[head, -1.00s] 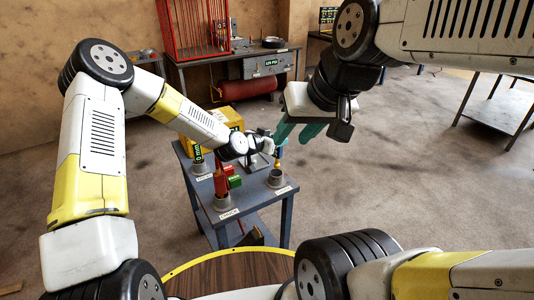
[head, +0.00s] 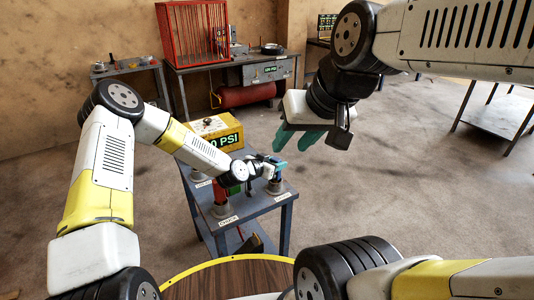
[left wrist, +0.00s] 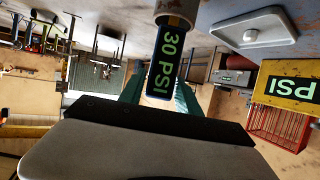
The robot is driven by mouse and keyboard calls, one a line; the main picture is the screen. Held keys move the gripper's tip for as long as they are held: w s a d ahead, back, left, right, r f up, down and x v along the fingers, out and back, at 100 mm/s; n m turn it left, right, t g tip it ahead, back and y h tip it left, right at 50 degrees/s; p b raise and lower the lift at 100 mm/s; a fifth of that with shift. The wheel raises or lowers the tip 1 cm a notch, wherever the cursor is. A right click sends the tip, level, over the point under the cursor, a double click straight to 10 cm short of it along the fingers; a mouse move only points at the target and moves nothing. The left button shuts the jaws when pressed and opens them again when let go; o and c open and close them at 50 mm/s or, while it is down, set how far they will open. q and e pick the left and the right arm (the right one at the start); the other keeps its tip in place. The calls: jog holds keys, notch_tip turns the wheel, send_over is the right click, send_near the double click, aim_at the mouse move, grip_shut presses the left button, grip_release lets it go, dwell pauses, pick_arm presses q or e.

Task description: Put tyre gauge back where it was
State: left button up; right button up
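The tyre gauge (left wrist: 165,62) is a dark stick with a green "30 PSI" display. In the left wrist view it sits between the two teal fingers of my left gripper (left wrist: 158,92), which appear closed on its sides. Its far end meets a round grey holder (left wrist: 178,10); how deep it sits I cannot tell. In the head view my left gripper (head: 270,163) is at the right side of the small grey table, with the gauge (head: 277,173) upright over the right holder (head: 274,187). My right gripper (head: 298,138) hangs in the air, fingers apart and empty.
The grey table (head: 254,205) also carries a red tool (head: 220,190) in a labelled holder and a yellow box (head: 215,132) with a PSI display. A workbench (head: 235,70) with a red cage (head: 195,35) stands behind.

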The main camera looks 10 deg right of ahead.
pick_arm(q)
jog(key=shift+o, duration=0.8)
jog(key=shift+r, duration=0.2)
jog(key=s+a+r+n+g+y, duration=0.1)
jog(key=s+a+r+y, duration=0.1)
jog(key=s+a+r, duration=0.45)
jog(key=s+a+r+n+y, duration=0.1)
jog(key=s+a+r+y, duration=0.2)
jog(key=a+r, duration=0.6)
jog(key=s+a+r+n+g+y, duration=0.15)
jog(key=s+a+r, duration=0.3)
jog(key=a, duration=0.55)
jog(key=s+a+r+n, duration=0.2)
jog(key=s+r, duration=0.3)
jog(key=s, duration=0.4)
jog(key=s+a+r+n+y, duration=0.1)
jog(key=s+a+r+n, duration=0.2)
jog(key=s, duration=0.7)
jog(key=shift+a+r, duration=0.85)
jog(key=shift+a, duration=0.4)
